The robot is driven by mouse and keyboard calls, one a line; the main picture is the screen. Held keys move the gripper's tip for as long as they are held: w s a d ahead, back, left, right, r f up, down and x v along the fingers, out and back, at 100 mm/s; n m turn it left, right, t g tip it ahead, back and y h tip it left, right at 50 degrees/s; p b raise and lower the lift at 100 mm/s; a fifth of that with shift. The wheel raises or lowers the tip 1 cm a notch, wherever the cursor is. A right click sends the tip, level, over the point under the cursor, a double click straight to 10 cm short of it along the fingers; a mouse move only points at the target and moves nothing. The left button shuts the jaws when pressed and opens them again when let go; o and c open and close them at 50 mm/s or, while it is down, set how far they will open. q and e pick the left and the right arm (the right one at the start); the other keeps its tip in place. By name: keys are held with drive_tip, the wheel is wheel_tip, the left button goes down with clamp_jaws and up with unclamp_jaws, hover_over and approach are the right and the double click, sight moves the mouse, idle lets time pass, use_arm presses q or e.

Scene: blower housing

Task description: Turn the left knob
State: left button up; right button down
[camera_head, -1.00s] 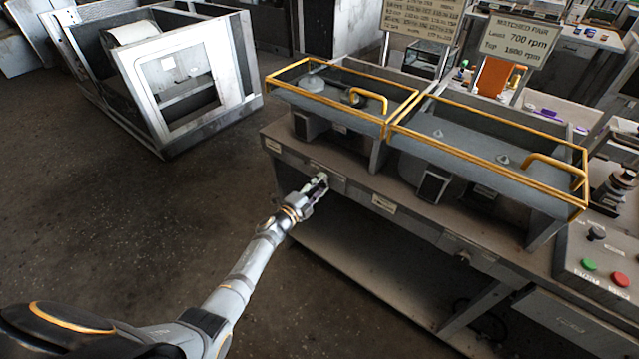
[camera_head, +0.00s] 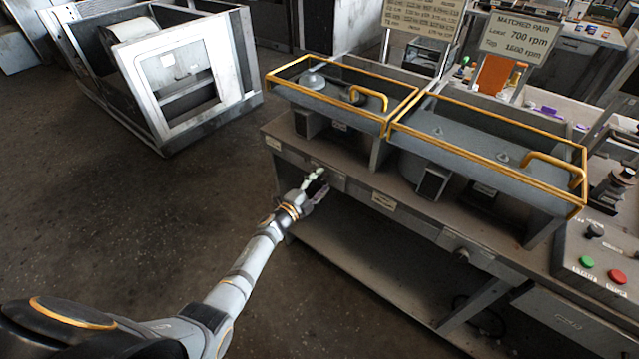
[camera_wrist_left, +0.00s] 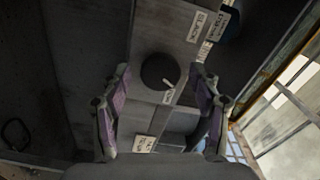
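The left knob (camera_wrist_left: 158,71) is a dark round dial with a white pointer mark, on the grey front face of the bench. In the wrist view it sits ahead of the open fingers of my left gripper (camera_wrist_left: 161,106), roughly midway between them, with a gap on both sides. In the head view my left gripper (camera_head: 316,186) is at the left part of the bench front and hides the left knob. Nothing is held. Another knob (camera_head: 462,254) is farther right on the same front. My right gripper is not in view.
The bench (camera_head: 410,214) carries two yellow-railed grey housings (camera_head: 340,92) above the knobs. A control box with a green button (camera_head: 586,262) and a red button (camera_head: 617,277) stands at right. A metal frame cabinet (camera_head: 185,85) stands on the floor behind left.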

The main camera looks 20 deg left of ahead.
use_arm(q)
drive_tip(key=shift+s, duration=0.25)
drive_tip(key=v, duration=1.1)
drive_tip(key=shift+s, duration=0.25)
drive_tip(key=shift+a, duration=0.15)
